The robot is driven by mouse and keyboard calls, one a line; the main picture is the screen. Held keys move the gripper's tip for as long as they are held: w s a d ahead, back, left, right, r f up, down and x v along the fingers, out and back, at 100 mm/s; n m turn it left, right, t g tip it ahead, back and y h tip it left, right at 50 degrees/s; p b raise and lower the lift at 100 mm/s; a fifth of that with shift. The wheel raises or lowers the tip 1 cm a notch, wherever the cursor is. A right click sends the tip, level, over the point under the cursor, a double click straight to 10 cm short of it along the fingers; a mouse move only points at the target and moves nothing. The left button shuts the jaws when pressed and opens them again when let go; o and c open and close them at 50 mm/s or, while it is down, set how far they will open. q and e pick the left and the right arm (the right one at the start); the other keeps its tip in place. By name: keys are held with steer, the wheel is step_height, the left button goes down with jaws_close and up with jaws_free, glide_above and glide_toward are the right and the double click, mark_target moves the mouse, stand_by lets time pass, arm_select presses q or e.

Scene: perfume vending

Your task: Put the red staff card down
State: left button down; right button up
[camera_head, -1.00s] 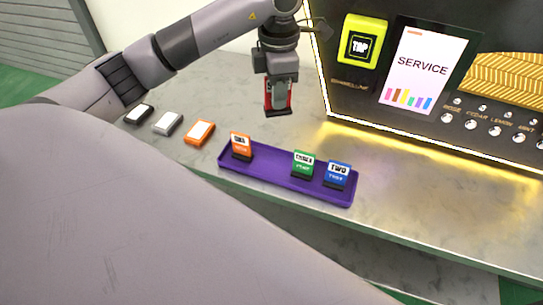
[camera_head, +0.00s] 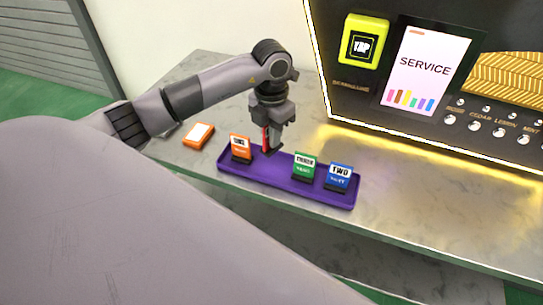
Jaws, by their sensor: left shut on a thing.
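My left gripper (camera_head: 270,142) is shut on the red staff card (camera_head: 265,139), which shows as a thin red strip, mostly hidden by the fingers. The gripper points down over the back edge of the purple tray (camera_head: 283,184), between the orange card ONE and the green card THREE. I cannot tell whether the red card touches the tray. My right gripper is not in view.
In the tray stand an orange card (camera_head: 240,147), a green card (camera_head: 304,165) and a blue card (camera_head: 339,176). An orange-and-white block (camera_head: 198,134) lies left on the counter (camera_head: 400,200). The machine has a yellow TAP reader (camera_head: 363,42) and a SERVICE screen (camera_head: 424,68).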

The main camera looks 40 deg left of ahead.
arm_select(q)
step_height(320, 180, down, 7)
steer(key=shift+f+b, duration=0.15)
steer(key=shift+b, duration=0.2)
steer(key=shift+f, duration=0.1)
steer(key=c, duration=1.2)
jaws_free()
steer(key=shift+o, duration=0.2)
